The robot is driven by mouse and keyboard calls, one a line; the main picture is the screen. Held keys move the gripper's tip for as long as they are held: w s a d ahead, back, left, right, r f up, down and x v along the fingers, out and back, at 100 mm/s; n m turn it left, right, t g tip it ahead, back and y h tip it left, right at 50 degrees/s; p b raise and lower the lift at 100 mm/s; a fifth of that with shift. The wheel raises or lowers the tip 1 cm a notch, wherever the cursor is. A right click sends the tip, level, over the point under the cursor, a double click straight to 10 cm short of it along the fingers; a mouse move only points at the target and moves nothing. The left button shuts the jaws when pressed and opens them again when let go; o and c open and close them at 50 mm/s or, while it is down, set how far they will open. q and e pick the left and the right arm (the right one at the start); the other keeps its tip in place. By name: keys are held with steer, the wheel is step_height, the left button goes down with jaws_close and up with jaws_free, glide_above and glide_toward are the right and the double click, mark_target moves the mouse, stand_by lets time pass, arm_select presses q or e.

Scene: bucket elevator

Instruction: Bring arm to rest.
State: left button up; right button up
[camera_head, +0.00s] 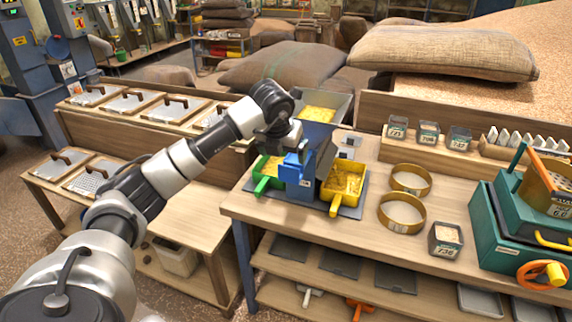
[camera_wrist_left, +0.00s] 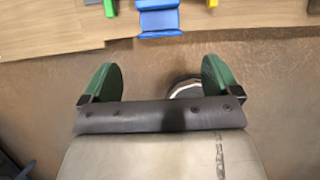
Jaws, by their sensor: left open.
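My left arm comes in from the left in the head view. Its wrist end, with my left gripper (camera_head: 284,134), is over the blue machine (camera_head: 299,180) on the workbench. The fingertips are not clear there. In the left wrist view the two green fingers (camera_wrist_left: 159,82) are wide apart with nothing between them. The blue part (camera_wrist_left: 158,20) shows beyond them, apart from the fingers. A green tray (camera_head: 268,171) and a yellow tray (camera_head: 345,180) stand on either side of the blue machine. My right gripper is not in view.
The workbench (camera_head: 300,224) also holds two brass rings (camera_head: 402,212), small sample jars and a teal machine (camera_head: 520,220) at the right. Lidded bins (camera_head: 130,103) stand at the left. Sacks (camera_head: 445,52) lie behind. Brown floor shows before the bench edge in the wrist view.

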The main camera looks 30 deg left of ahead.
arm_select(q)
steer(key=shift+s+r, duration=0.2)
steer(key=shift+r, duration=0.3)
